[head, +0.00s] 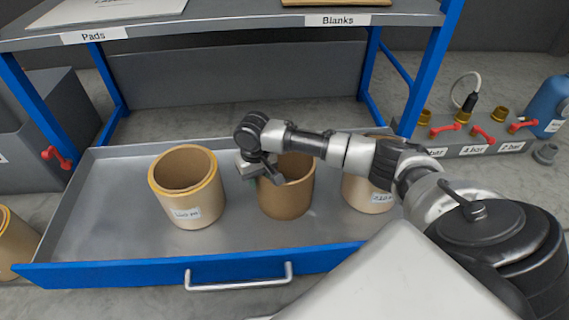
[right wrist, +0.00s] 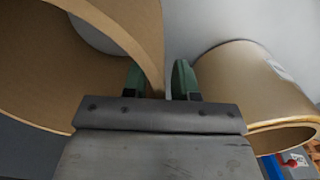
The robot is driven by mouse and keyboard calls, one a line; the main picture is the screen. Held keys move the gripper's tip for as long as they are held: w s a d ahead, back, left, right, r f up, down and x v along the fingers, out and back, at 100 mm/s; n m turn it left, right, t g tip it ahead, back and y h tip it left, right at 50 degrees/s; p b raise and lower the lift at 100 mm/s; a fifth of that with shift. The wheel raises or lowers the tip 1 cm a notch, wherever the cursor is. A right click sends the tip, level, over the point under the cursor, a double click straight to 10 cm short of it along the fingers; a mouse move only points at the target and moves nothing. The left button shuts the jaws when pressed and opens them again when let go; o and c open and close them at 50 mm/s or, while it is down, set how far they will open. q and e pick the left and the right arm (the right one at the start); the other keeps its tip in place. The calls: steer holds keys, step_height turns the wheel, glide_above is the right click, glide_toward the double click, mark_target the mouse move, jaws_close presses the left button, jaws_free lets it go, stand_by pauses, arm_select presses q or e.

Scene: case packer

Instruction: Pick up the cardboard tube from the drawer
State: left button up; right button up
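Three cardboard tubes stand upright in the open drawer (head: 110,225): a left tube (head: 187,190) with a pale rim and label, a middle tube (head: 288,198), and a right tube (head: 365,190) partly behind my right arm. My right gripper (head: 268,178) is at the left rim of the middle tube. In the right wrist view its green fingers (right wrist: 160,80) stand apart, with the wall of a tube (right wrist: 130,40) between them. A gap shows between that wall and the right finger. My left gripper is out of view.
A shelf (head: 230,28) labelled Pads and Blanks spans above the drawer's back on blue posts. A valve block with red levers (head: 480,142) and a blue container (head: 550,108) stand at right. Another tube (head: 12,240) is outside the drawer at left. The drawer's left part is clear.

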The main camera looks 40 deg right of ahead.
jaws_close()
